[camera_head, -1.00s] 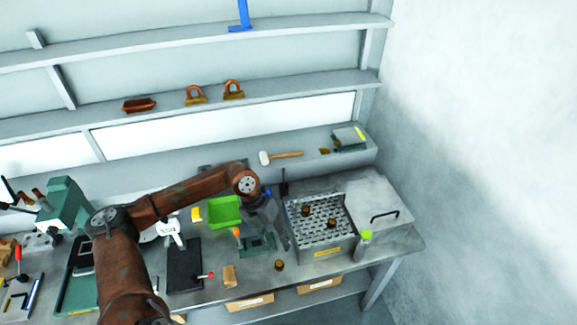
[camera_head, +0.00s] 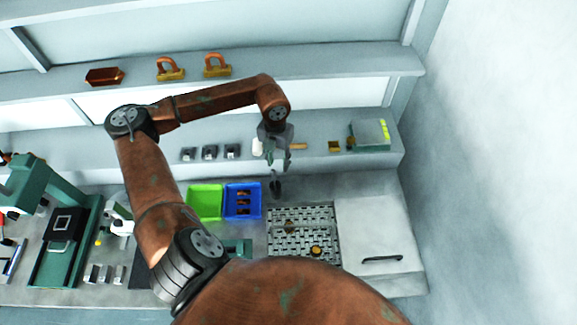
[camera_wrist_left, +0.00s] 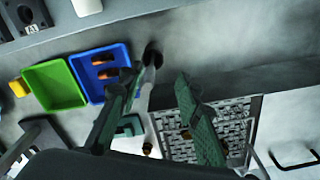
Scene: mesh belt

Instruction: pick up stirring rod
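A dark, slim upright tool with a rounded end, probably the stirring rod (camera_head: 275,184), stands by the back wall behind the mesh belt. In the left wrist view, a dark rounded end with a grey shaft (camera_wrist_left: 150,62) shows between the finger directions, nearer the left finger. My left gripper (camera_head: 277,164) hangs just above it in the head view. Its two green fingers are well apart in the left wrist view (camera_wrist_left: 155,95), with nothing clearly held. I cannot tell whether a finger touches the rod. My right gripper is out of view.
A green bin (camera_head: 205,202) and a blue bin (camera_head: 243,215) with brown pieces stand left of the mesh belt (camera_head: 285,240). A grey lid with a black handle (camera_head: 382,258) is at right. A mallet (camera_head: 298,146) and a green box (camera_head: 370,134) lie on the ledge.

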